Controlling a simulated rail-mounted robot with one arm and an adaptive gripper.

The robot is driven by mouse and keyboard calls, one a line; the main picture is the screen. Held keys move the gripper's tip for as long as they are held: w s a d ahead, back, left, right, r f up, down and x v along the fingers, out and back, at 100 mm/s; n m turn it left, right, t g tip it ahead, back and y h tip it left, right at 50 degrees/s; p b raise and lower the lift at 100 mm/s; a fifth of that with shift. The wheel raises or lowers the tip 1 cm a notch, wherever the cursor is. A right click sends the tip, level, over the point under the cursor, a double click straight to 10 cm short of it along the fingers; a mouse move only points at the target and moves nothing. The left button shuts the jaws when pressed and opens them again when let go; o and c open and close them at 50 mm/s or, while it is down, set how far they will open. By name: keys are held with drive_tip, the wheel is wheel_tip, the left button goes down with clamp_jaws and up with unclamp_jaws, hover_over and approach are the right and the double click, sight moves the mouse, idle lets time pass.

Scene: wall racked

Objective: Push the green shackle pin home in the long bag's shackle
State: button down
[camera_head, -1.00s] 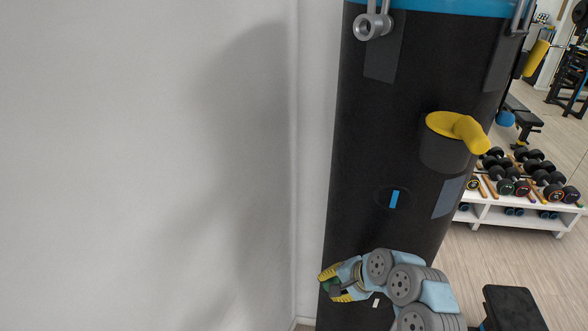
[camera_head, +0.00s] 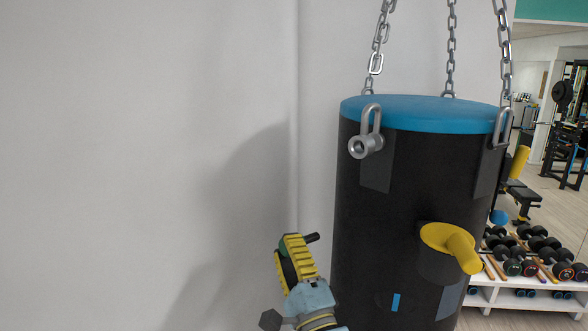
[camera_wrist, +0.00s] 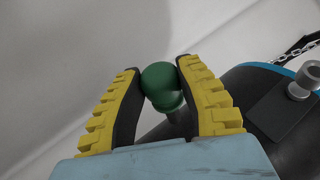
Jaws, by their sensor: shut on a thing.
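The long bag (camera_head: 365,230) is a black cylinder with a blue top, hanging from chains at the right of the head view. A silver shackle (camera_head: 363,146) with a round, open-ended boss sits at its upper left edge; it also shows at the right of the wrist view (camera_wrist: 303,82). My gripper (camera_head: 297,250) is left of the bag, below the shackle and apart from it. Its yellow fingers are shut on the green shackle pin (camera_wrist: 160,78). The pin's green knob shows between the fingertips; its dark shaft (camera_head: 312,237) pokes out to the right.
A yellow peg (camera_head: 460,250) sticks out of the bag's front. A second shackle (camera_head: 502,128) is at the bag's right edge. Chains (camera_head: 376,55) rise from the top. A plain wall stands behind; free room lies left of the bag. A dumbbell rack (camera_head: 530,298) is far right.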

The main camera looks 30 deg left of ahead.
drive_tip(key=s+d+r+y, duration=0.2)
drive_tip(key=s+r, duration=0.2)
drive_tip(key=r, duration=0.5)
drive_tip(key=s+d+r+n+y+p, duration=0.1)
drive_tip(key=s+d+r+y, duration=0.1)
drive_tip(key=r, duration=0.8)
drive_tip(key=shift+s+d, duration=0.85)
drive_tip(key=shift+s, duration=0.4)
drive_tip(key=shift+s+d+f+y, duration=0.1)
drive_tip(key=shift+f+y, duration=0.05)
drive_tip(key=shift+y, duration=0.15)
drive_tip(key=w+b, duration=0.1)
drive_tip(key=w+d+b, duration=0.1)
drive_tip(key=w+b, duration=0.2)
drive_tip(key=w, duration=0.1)
drive_tip(key=shift+w+d+b, duration=0.2)
drive_tip(key=shift+d+b, duration=0.1)
drive_tip(key=shift+b, duration=0.05)
drive_tip(key=shift+w+d+b, duration=0.15)
drive_tip(key=shift+w+b, duration=0.3)
drive_tip(key=shift+w, duration=0.05)
drive_tip(key=shift+w+d+b, duration=0.15)
drive_tip(key=shift+w+b, duration=0.3)
drive_tip(key=shift+w, duration=0.05)
